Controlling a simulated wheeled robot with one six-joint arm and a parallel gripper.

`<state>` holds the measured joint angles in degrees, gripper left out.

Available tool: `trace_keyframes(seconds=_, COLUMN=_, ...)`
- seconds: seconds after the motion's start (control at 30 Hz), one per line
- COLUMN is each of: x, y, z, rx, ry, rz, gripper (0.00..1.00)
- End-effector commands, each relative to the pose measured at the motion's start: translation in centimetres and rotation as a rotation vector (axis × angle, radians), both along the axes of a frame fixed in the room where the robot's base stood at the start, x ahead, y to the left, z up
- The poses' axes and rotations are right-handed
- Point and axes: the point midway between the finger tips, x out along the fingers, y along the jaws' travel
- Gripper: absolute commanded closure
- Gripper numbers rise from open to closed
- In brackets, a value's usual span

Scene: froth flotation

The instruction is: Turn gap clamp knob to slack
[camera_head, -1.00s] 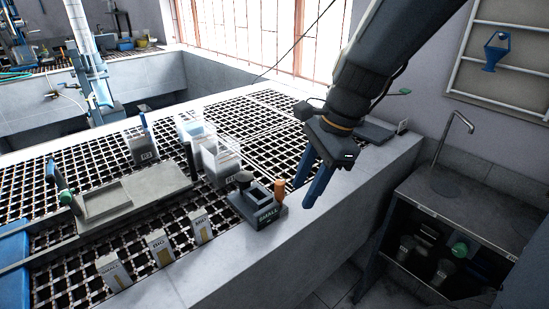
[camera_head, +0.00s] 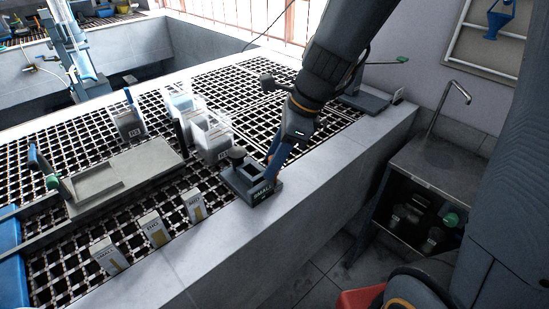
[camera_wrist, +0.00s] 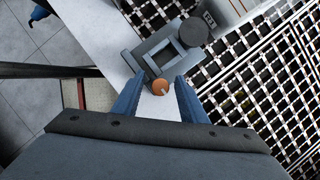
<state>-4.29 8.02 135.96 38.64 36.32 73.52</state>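I cannot tell from markings which is the gap clamp knob. My gripper (camera_wrist: 160,80) is open, with its blue fingers on either side of the orange knob. A gap shows on both sides. In the head view my gripper (camera_head: 276,163) points down at the block's right end and largely hides the orange knob.
Several white labelled blocks (camera_head: 153,229) stand left of the dark block. Clear containers (camera_head: 212,140) stand behind it, and a grey tray (camera_head: 92,184) lies left on the grating. The pale rim (camera_head: 215,235) in front is clear. A sink unit (camera_head: 425,165) stands right.

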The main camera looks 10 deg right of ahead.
Motion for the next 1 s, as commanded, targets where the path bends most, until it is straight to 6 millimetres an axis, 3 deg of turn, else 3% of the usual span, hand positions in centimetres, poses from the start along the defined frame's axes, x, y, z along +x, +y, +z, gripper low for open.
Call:
trace_keyframes(seconds=0.2, x=0.04, y=-0.08, z=-0.04, rx=0.0, ry=-0.001, rz=-0.001, gripper=0.61)
trace_keyframes(seconds=0.43, x=0.05, y=-0.13, z=-0.04, rx=0.0, ry=0.0, rz=-0.002, gripper=0.98)
trace_keyframes(seconds=0.47, x=0.05, y=-0.13, z=-0.03, rx=0.0, ry=0.0, rz=-0.002, gripper=1.0)
trace_keyframes(seconds=0.77, x=0.05, y=-0.15, z=0.01, rx=-0.001, ry=0.001, rz=0.033, gripper=1.0)
trace_keyframes(seconds=1.0, x=0.1, y=-0.18, z=0.11, rx=-0.001, ry=0.001, rz=0.165, gripper=1.0)
